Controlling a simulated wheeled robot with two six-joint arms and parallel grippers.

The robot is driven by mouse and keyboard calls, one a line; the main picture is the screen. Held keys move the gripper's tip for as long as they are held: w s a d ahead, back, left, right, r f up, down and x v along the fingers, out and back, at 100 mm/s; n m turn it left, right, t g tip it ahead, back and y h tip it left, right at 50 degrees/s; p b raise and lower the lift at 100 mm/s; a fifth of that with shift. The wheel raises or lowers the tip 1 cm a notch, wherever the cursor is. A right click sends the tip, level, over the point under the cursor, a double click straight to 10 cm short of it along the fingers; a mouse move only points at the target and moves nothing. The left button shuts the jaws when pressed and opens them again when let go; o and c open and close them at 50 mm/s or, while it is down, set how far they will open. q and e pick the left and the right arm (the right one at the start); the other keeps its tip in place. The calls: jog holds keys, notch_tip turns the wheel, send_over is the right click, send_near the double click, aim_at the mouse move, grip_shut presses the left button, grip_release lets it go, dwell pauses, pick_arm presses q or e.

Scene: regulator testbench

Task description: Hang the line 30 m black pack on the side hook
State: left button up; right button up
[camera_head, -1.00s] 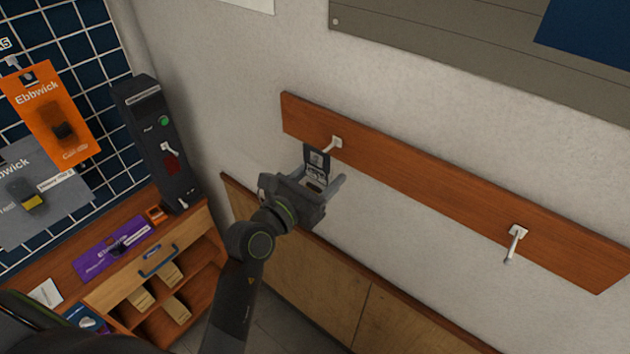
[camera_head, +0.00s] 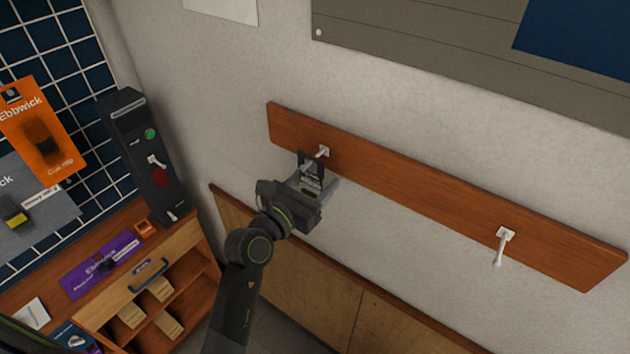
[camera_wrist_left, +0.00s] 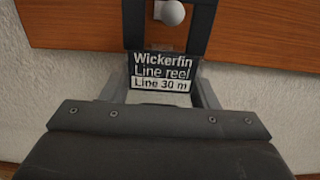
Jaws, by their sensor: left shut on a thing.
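The black line 30 m pack (camera_head: 312,176) is upright in my left gripper (camera_head: 314,188), just under the left hook (camera_head: 323,151) on the wooden wall rail. The wrist view shows its label (camera_wrist_left: 162,72), reading "Wickerfin Line reel Line 30 m", between the fingers. The pack's upper part is a dark frame with an opening. The white ball tip of the hook (camera_wrist_left: 171,13) shows within that opening. I cannot tell whether the tip passes through it or stays behind it. My right gripper is not in view.
The wooden rail (camera_head: 420,195) carries a second, empty hook (camera_head: 502,246) to the right. A dark tester box (camera_head: 140,150) stands on the wooden bench at left, beside a grid panel with an orange pack (camera_head: 40,130) and a grey pack. Low wooden panelling (camera_head: 310,285) runs beneath the rail.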

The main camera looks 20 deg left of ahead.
pick_arm(q)
jog(key=o, duration=1.1)
jog(key=shift+s, duration=0.15)
